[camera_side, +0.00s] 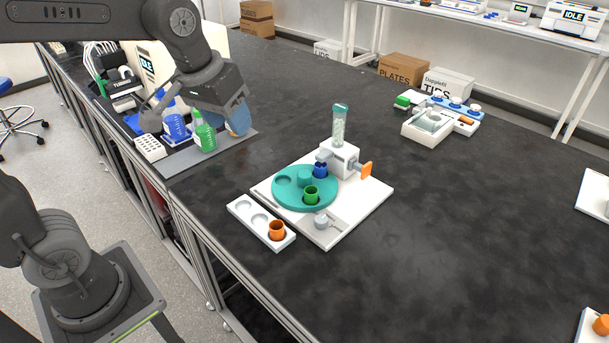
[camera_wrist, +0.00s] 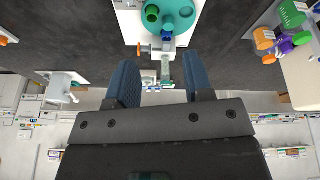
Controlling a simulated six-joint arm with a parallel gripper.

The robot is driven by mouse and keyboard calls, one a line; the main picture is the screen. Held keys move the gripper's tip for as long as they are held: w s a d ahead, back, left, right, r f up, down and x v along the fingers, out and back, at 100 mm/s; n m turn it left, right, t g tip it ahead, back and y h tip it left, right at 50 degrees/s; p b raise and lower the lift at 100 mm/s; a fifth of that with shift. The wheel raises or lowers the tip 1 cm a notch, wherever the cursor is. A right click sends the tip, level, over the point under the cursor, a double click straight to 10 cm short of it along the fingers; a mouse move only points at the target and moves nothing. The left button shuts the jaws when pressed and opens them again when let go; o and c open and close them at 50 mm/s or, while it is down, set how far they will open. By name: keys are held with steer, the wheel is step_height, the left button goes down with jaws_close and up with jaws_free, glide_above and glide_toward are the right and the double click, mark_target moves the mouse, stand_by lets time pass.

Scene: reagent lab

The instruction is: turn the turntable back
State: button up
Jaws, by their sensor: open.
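The teal turntable (camera_side: 291,200) lies on a white base board (camera_side: 335,228) in the middle of the bench. A green cup (camera_side: 311,195) and a blue cup (camera_side: 320,170) sit on it, and one of its recesses shows empty. A teal knob (camera_side: 304,177) stands at its centre. The turntable is also at the top of the wrist view (camera_wrist: 184,14). My gripper (camera_wrist: 158,82) is open, with nothing between its two blue fingers. In the side view it is above the grey mat with the bottles, to the left of and away from the turntable.
A white dispenser block (camera_side: 342,160) with a clear tube and an orange lever (camera_side: 366,170) stands behind the turntable. A white tray (camera_side: 243,212) with an orange cup (camera_side: 277,231) is in front. Green (camera_side: 205,137) and blue bottles (camera_side: 175,128) stand near my gripper.

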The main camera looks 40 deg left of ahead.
steer(key=o, duration=0.3)
steer(key=w+a+f+n+g, duration=0.1)
steer(key=w+f, duration=0.1)
steer(key=w, duration=0.4)
steer(key=w+f+n+g, duration=0.1)
steer(key=w+f+n, duration=0.1)
steer(key=w, duration=0.5)
steer(key=shift+w+a+f, duration=0.15)
steer(key=shift+a+f, duration=0.1)
steer(key=shift+a, duration=0.15)
steer(key=n+g, duration=0.2)
steer(key=n, duration=0.1)
glide_above(305, 173)
step_height(305, 173, down, 9)
step_height(305, 173, down, 13)
steer(key=shift+c, duration=0.4)
jaws_close()
